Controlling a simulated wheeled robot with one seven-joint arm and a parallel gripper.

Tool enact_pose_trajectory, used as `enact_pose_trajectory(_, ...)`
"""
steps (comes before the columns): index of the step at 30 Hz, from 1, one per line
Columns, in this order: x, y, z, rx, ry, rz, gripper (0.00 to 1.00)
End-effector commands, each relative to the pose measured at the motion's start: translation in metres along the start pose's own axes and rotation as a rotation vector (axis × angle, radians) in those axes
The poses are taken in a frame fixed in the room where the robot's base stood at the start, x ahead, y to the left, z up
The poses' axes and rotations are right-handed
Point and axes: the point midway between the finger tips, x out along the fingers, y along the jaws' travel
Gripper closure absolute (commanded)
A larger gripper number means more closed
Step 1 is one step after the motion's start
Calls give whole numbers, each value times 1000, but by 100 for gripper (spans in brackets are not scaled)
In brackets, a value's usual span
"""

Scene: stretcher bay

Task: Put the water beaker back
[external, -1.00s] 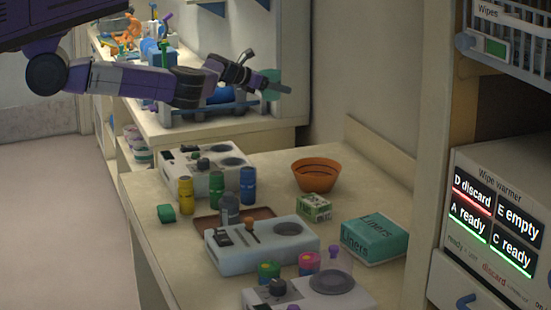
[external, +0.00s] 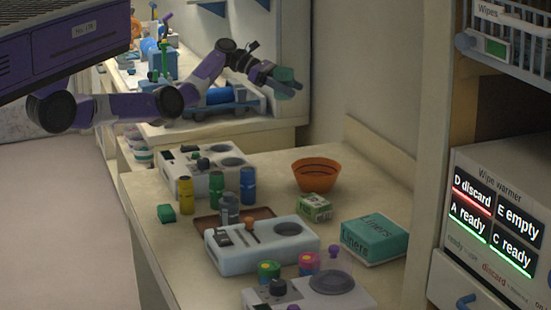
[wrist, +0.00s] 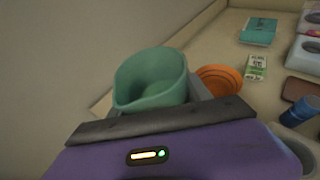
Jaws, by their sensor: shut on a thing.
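My gripper (external: 281,84) is shut on a teal beaker (external: 286,75) with a pouring lip. It holds the beaker in the air above the far end of the counter, near the wall. In the wrist view the beaker (wrist: 150,82) looks upright and open at the top; its contents cannot be made out. Part of its lower side is hidden by the gripper.
Below are an orange bowl (external: 317,176), a liners box (external: 374,240), a small green carton (external: 314,208), a brown tray (external: 205,219) and several bottles. White devices (external: 262,256) with round recesses stand along the counter. A shelf wall (external: 297,60) is close beside my gripper.

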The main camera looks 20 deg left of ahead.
Motion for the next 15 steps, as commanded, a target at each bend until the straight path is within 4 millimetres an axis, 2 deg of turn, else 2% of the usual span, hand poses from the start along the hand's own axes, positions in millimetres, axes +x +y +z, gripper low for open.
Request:
enact_pose_trajectory(3,14,-26,-2,33,-4,-74,90)
enact_pose_trajectory(6,18,-41,-4,52,-6,-114,90)
enact_pose_trajectory(11,17,-52,-8,60,-7,-137,90)
enact_pose_trajectory(15,24,-53,-24,57,-7,-136,90)
